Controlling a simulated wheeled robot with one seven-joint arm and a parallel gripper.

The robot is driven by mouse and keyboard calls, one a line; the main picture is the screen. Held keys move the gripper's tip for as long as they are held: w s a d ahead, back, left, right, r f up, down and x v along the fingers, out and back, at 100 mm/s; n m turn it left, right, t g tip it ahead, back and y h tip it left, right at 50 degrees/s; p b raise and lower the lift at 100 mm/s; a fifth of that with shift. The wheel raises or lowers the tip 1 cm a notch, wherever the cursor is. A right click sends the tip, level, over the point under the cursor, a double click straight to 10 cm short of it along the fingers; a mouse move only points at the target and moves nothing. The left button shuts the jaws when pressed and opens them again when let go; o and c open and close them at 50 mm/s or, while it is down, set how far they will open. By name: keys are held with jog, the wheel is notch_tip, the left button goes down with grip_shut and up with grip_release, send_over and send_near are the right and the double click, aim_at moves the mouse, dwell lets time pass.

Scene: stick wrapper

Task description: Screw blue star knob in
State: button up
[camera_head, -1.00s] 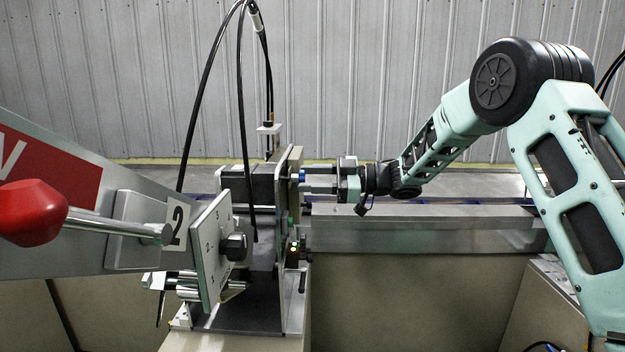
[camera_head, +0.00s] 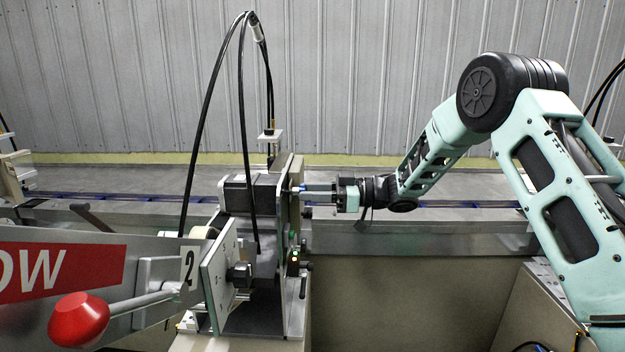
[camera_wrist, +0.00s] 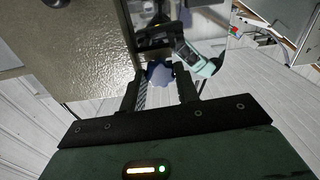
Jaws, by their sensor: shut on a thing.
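The blue star knob (camera_wrist: 160,74) sits between my two gripper fingers in the wrist view, with the fingers on either side of it. In the head view only a small bit of blue (camera_head: 295,189) shows at the machine's upright plate, mostly hidden by the fingers. My gripper (camera_head: 306,190) reaches in level from the right and is shut on the knob, against the plate side. It also shows at the centre of the wrist view (camera_wrist: 160,82). The knob's thread and how deep it sits are hidden.
A grey lever arm with a red ball handle (camera_head: 79,319) fills the lower left. A black motor (camera_head: 236,195) stands left of the plate, with black cables looping above. A small black handle (camera_head: 303,287) is below my gripper. A metal rail (camera_head: 420,233) runs behind.

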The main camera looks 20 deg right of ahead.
jog(key=m+p, duration=1.8)
jog(key=m, duration=0.1)
jog(key=o, duration=0.9)
jog(key=shift+c, duration=0.2)
